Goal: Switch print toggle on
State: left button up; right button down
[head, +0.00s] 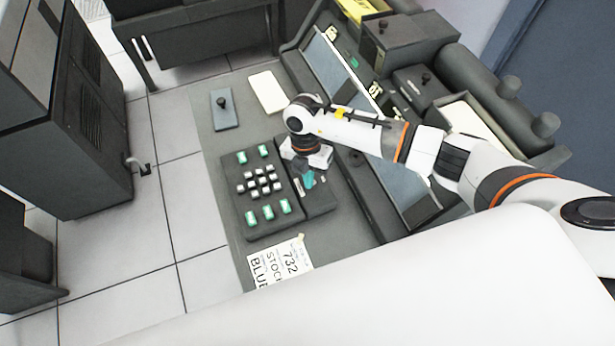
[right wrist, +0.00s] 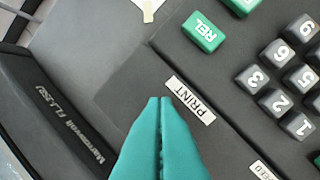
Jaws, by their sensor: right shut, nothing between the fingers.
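The white PRINT label (right wrist: 190,100) lies on the dark panel of the keypunch keyboard (head: 248,222). My right gripper (head: 308,180) is over the panel just right of the keys in the head view. In the right wrist view its teal fingers (right wrist: 160,100) are pressed together with nothing between them, tips close beside the PRINT label. No toggle lever shows; the fingers may hide it. I cannot tell whether the tips touch the panel. My left gripper is not in view.
Green REL key (right wrist: 204,32) and dark number keys (right wrist: 273,102) are near the fingers. A card reading 732 STOCK BLUE (head: 280,262) lies in front of the keyboard. A white card stack (head: 267,92) and a grey block with a black knob (head: 223,110) are behind. The machine body (head: 335,70) rises at right.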

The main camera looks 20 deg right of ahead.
jog(key=shift+d+y+b, duration=0.3)
jog(key=shift+d+y, duration=0.35)
jog(key=shift+y, duration=0.55)
jog(key=shift+d+r+n+y, duration=0.1)
jog(key=shift+d+n+y, duration=0.2)
jog(key=shift+y, duration=0.4)
jog(key=shift+w+a+r, duration=0.1)
jog(key=shift+r+p, duration=0.65)
jog(key=shift+r, duration=0.1)
